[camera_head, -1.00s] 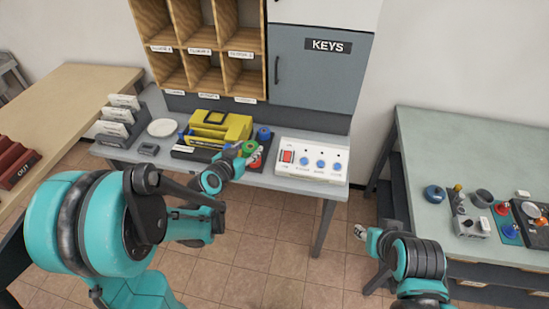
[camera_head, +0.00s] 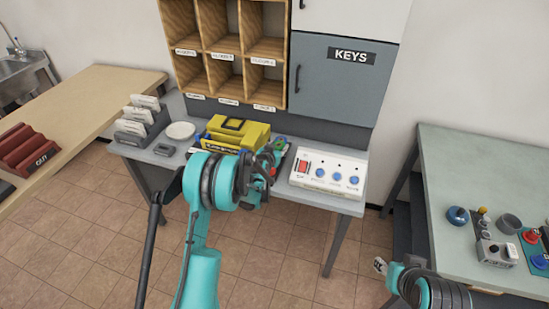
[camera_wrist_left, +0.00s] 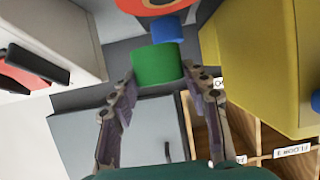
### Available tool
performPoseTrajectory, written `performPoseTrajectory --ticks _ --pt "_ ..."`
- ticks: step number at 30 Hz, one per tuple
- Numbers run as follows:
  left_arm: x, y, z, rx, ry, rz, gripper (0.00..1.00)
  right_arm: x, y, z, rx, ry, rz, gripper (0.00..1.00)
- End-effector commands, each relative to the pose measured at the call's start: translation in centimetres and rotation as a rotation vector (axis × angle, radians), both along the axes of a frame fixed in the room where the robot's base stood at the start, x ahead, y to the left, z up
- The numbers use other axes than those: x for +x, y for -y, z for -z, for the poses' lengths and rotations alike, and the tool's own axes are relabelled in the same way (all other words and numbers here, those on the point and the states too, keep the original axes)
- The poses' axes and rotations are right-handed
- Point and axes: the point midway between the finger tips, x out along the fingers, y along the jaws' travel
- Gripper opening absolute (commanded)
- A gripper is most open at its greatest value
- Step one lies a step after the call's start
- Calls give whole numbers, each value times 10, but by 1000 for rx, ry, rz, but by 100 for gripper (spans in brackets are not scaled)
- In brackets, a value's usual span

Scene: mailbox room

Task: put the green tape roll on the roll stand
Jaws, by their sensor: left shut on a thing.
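My left gripper (camera_wrist_left: 157,88) is shut on the green tape roll (camera_wrist_left: 155,66), which sits between its fingertips in the left wrist view. A blue piece (camera_wrist_left: 166,28) and a round orange-red thing (camera_wrist_left: 150,4) lie just beyond the roll there. In the head view the left gripper (camera_head: 267,161) is over the grey desk, between the yellow machine and the white button panel, and my arm hides most of that spot. A little green (camera_head: 281,143) shows behind it. I cannot make out the roll stand for certain. My right gripper (camera_head: 380,266) is low at the right, its fingers too small to read.
The yellow machine (camera_head: 236,132) stands close left of the left gripper, and the white button panel (camera_head: 328,173) close right. The cubbyholes and grey KEYS cabinet (camera_head: 341,75) rise behind. A green-topped table (camera_head: 470,180) with several small items stands right.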

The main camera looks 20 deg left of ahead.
Motion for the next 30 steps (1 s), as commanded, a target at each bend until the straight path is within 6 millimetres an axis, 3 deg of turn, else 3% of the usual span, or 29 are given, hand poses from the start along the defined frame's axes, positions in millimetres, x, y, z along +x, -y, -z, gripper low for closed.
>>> performPoseTrajectory --ticks 6,16,27,28,30 --pt "13 -18 14 -1 -1 0 17 0 0 8 0 0 0 40" --pt "13 -18 54 0 -1 1 17 0 0 27 0 0 0 40" --pt "13 -18 57 0 -1 1 17 0 0 29 0 0 0 40" --pt "13 -18 57 0 -1 1 52 0 0 29 0 0 0 40" --pt "13 -18 56 0 -1 1 67 0 0 28 0 0 0 40"
